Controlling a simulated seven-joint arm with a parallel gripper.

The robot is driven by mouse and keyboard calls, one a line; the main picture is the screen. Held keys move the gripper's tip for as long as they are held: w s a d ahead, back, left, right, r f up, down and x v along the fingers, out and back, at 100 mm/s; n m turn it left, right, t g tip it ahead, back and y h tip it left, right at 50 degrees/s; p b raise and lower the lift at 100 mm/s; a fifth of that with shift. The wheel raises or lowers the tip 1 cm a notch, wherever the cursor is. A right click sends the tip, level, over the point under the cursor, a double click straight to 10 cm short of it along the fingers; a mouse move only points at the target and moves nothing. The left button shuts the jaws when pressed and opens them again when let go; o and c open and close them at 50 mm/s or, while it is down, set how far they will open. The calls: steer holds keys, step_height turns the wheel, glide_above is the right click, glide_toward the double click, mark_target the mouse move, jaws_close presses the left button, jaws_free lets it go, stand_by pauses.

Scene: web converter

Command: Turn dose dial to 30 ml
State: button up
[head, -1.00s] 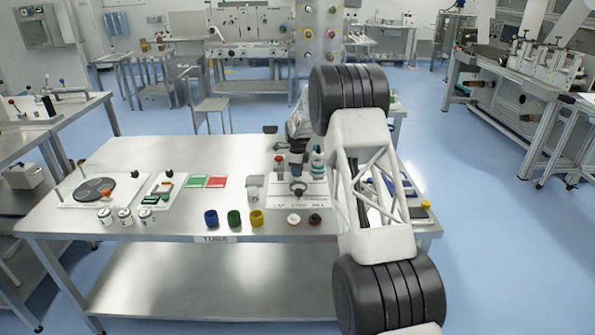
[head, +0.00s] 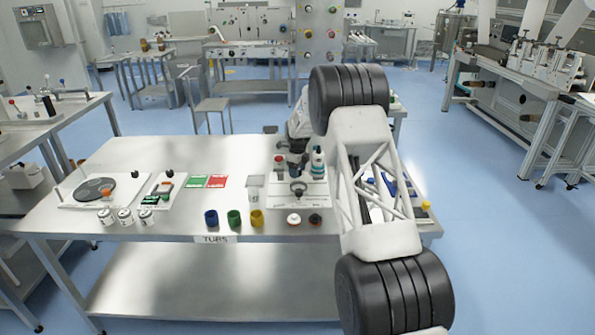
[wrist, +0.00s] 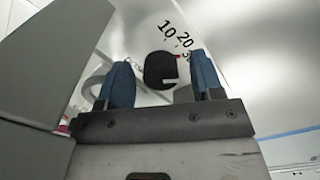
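The dose dial's black knob (wrist: 160,70) shows in the wrist view on a pale face with the numerals 10, 20 and a partly hidden one starting with 3. A small red mark sits at the knob's upper right edge, on the side of the 20 and the cut-off numeral; I cannot tell the exact setting. My gripper (wrist: 163,76) is open, with one blue finger on each side of the knob and a visible gap to it on both sides. Contact is not visible. In the head view, a black knob on a white plate (head: 318,191) stands below my wrist.
A red-topped bottle (head: 279,163) and a teal-and-white bottle (head: 317,160) stand close by my wrist. Blue (head: 211,217), green (head: 234,218) and yellow (head: 257,217) tubs stand along the front edge. The table's left rear is clear.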

steer(key=shift+r, duration=0.1)
steer(key=shift+r, duration=3.85)
steer(key=shift+n, duration=0.3)
